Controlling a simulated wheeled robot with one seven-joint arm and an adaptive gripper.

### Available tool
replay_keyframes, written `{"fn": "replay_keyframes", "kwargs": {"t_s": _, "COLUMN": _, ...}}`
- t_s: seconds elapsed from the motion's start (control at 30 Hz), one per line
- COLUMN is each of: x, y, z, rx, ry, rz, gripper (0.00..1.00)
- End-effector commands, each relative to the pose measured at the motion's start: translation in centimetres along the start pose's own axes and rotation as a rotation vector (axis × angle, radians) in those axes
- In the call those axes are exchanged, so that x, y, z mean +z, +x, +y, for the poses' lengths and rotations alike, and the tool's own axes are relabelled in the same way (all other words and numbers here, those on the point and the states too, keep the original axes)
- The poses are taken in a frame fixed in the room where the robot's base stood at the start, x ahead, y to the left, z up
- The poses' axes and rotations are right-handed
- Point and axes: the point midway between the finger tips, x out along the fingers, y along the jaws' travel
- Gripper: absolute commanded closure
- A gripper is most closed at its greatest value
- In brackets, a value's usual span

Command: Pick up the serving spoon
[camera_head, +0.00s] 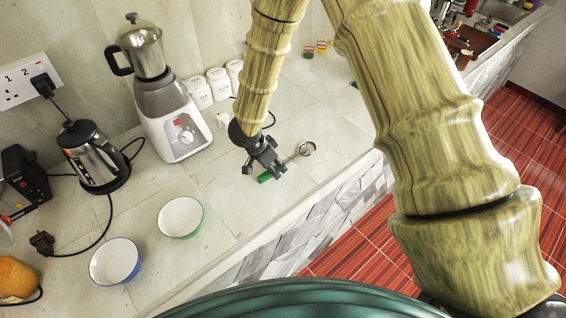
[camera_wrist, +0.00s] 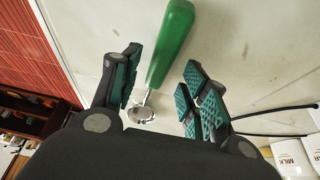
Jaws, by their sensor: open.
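The serving spoon (camera_head: 307,148) lies on the stone counter, its metal bowl to the upper right and its green handle to the lower left. My gripper (camera_head: 272,170) is over the handle and hides part of the spoon. In the wrist view the green handle (camera_wrist: 172,42) shows between the two open fingers of my gripper (camera_wrist: 161,62), with a finger on each side. The gripper holds nothing. I cannot tell its exact height above the handle.
A green-rimmed bowl (camera_head: 181,217) and a blue-rimmed bowl (camera_head: 115,261) stand to the left. A kettle (camera_head: 93,156), a blender (camera_head: 172,110) and white canisters (camera_head: 218,84) stand behind. The counter's front edge runs close to the right of the spoon.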

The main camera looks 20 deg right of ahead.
Motion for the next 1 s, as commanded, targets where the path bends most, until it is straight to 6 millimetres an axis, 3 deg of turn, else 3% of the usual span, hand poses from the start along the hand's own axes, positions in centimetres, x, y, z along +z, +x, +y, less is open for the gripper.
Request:
{"fn": "replay_keyframes", "kwargs": {"t_s": 0.17, "x": -0.11, "y": 0.90, "z": 0.05, "rx": -0.001, "ry": 0.000, "rz": 0.001, "gripper": 0.55}}
{"fn": "replay_keyframes", "kwargs": {"t_s": 0.8, "x": 0.02, "y": 1.20, "z": 0.07, "rx": 0.000, "ry": 0.002, "rz": 0.000, "gripper": 0.55}}
{"fn": "replay_keyframes", "kwargs": {"t_s": 1.0, "x": 0.03, "y": 1.22, "z": 0.04, "rx": -0.001, "ry": 0.001, "rz": 0.000, "gripper": 0.92}}
